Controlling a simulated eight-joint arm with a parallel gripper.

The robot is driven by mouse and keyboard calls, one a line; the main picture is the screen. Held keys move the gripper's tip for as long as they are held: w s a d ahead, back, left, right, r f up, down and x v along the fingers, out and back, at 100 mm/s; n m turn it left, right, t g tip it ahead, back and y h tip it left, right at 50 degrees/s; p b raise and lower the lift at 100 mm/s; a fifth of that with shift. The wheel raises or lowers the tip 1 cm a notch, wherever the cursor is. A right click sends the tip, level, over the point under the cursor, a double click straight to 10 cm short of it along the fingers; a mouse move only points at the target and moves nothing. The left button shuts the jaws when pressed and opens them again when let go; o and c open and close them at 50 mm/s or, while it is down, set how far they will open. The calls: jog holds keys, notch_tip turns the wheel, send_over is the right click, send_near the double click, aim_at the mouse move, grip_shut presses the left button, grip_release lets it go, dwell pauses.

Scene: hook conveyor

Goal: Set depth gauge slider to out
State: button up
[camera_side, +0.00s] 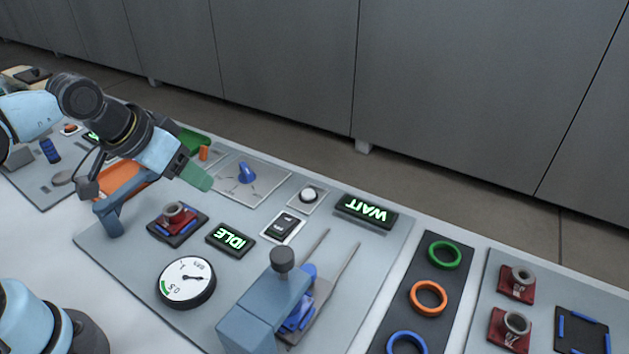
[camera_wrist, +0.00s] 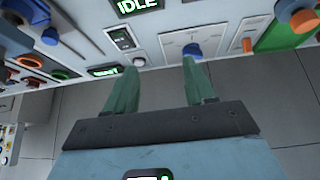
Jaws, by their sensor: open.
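No part carries a readable depth gauge label, so I cannot tell for sure which one is the slider. A small orange peg (camera_side: 203,153) stands beside a green part; it also shows in the wrist view (camera_wrist: 247,45), on a light strip. A blue knob (camera_side: 246,173) sits on a light panel with markings (camera_side: 265,190); it shows in the wrist view too (camera_wrist: 192,50). My gripper (camera_side: 199,180) has green fingers and is above the board, left of the blue knob. In the wrist view its fingers (camera_wrist: 160,68) are apart and empty.
A round dial (camera_side: 185,282), an IDLE display (camera_side: 231,240), a rocker switch (camera_side: 283,226) and a WAIT display (camera_side: 366,212) are on the board. A blue-grey fixture with a dark knob (camera_side: 283,260) and two rods rises at the front. A blue bracket (camera_side: 122,195) stands left.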

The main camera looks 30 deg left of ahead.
jog(key=w+d+r+m+g, duration=0.1)
jog(key=w+d+r+g, duration=0.15)
jog(key=d, duration=0.75)
jog(key=m+g, duration=0.2)
jog(key=g, duration=0.2)
send_over(310, 268)
jog(key=f, duration=0.2)
notch_tip(310, 268, down, 12)
jog(key=shift+r, duration=0.2)
grip_shut()
